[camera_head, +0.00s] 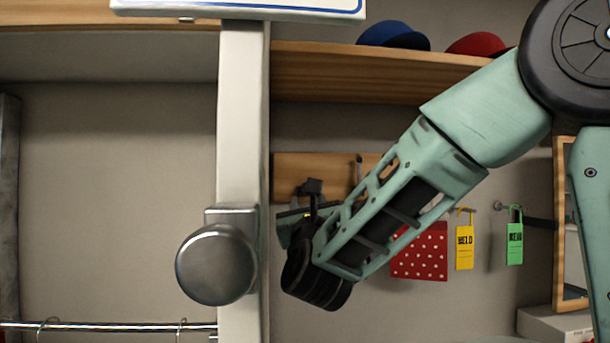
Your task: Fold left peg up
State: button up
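A wooden peg board (330,168) is fixed to the back wall, partly covered by my arm and the white post. A small dark upright peg (358,165) shows on the board just above my forearm. I cannot tell whether it is the left peg; the board's left part is hidden behind my wrist and the post. My gripper (291,226) is in front of the board's lower left, mostly hidden behind my wrist and close to the post's right edge. Its fingertips are not visible, so I cannot see whether it is open or touches a peg.
A white post (243,110) with a round metal knob (216,264) stands in front. A wooden shelf (330,72) holds a blue cap (394,35) and a red cap (476,44). A red dotted cloth (420,253), yellow tag (465,247) and green tag (514,244) hang right.

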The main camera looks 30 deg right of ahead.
jog(key=shift+p+x, duration=2.15)
jog(key=shift+x, duration=2.45)
jog(key=shift+c, duration=0.3)
grip_shut()
